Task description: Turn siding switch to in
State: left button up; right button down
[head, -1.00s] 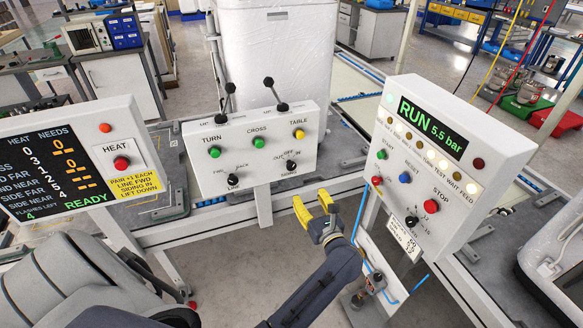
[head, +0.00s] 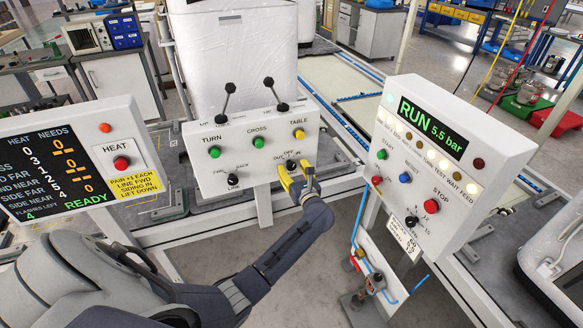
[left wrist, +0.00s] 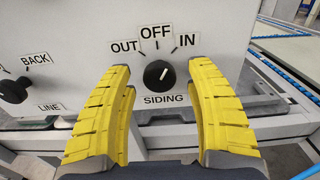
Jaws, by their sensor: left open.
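The siding switch is a round black knob (left wrist: 159,74) on the white control panel (head: 215,175), with OUT, OFF and IN labels (left wrist: 186,40) above it and SIDING below. A white mark on the knob slants up and to the right, between OFF and IN; its exact setting is hard to tell. In the head view the knob (head: 291,165) is just by my fingertips. My left gripper (head: 297,171) is open, its yellow fingers to the left and right of the knob. In the left wrist view, gaps show between the knob and both fingers (left wrist: 161,85). My right gripper is not in view.
The LINE knob (head: 233,180) sits left on the same panel, below green and yellow buttons. Two black levers (head: 273,88) stand on its top edge. A HEAT panel (head: 125,175) is at left. A RUN panel (head: 440,160) with a red STOP button is at right.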

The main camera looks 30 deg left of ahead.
pick_arm(q)
jog(key=shift+w+a, duration=0.25)
jog(key=shift+a, duration=0.15)
